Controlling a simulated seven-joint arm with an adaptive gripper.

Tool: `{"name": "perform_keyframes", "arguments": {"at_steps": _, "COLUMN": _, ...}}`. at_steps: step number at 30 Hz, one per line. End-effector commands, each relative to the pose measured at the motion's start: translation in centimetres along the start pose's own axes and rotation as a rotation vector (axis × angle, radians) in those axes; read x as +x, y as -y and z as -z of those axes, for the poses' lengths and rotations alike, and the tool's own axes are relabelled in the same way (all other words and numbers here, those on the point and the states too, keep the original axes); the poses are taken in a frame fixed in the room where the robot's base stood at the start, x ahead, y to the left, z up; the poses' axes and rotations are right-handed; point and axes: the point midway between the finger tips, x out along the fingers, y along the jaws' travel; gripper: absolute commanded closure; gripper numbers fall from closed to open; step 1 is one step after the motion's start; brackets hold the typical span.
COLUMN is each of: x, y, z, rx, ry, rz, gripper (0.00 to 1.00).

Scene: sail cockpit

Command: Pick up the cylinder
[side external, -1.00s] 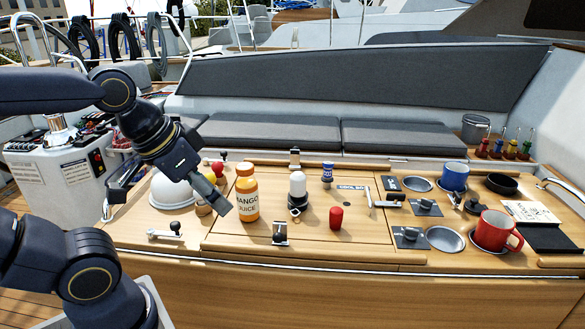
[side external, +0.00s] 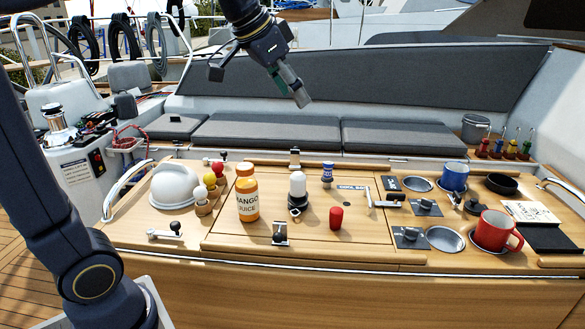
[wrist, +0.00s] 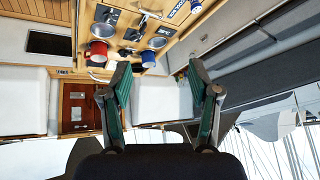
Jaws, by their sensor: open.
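A small red cylinder (side external: 336,218) stands upright on the wooden table, right of the middle, in the side external view. A blue can-like cylinder with a white band (side external: 327,174) stands behind it; I cannot tell for certain which one is the task's cylinder. My gripper (side external: 303,97) is high above and behind the table, in front of the grey seat back, well apart from both. In the wrist view my gripper (wrist: 159,68) has its fingers spread, with nothing between them. I cannot make out the red cylinder in the wrist view.
A mango juice bottle (side external: 248,199) stands left of the red cylinder, and a white-topped object (side external: 297,190) is between them. A red mug (side external: 496,232) and a blue mug (side external: 454,177) stand at the right. A metal handle (side external: 380,199) sticks up nearby.

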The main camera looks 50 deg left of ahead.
Motion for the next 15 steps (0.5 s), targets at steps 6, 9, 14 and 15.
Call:
{"name": "perform_keyframes", "arguments": {"at_steps": 6, "x": 9.3, "y": 7.4, "z": 5.7, "rx": -0.034, "ry": 0.067, "rz": -0.022, "gripper": 0.39}}
{"name": "perform_keyframes", "arguments": {"at_steps": 9, "x": 13.4, "y": 9.8, "z": 5.6, "rx": -0.075, "ry": 0.104, "rz": -0.033, "gripper": 0.39}}
{"name": "perform_keyframes", "arguments": {"at_steps": 14, "x": 17.8, "y": 11.7, "z": 3.5, "rx": -0.119, "ry": 0.170, "rz": -0.051, "gripper": 0.39}}
{"name": "perform_keyframes", "arguments": {"at_steps": 15, "x": 18.4, "y": 11.9, "z": 3.1, "rx": -0.126, "ry": 0.180, "rz": -0.054, "gripper": 0.39}}
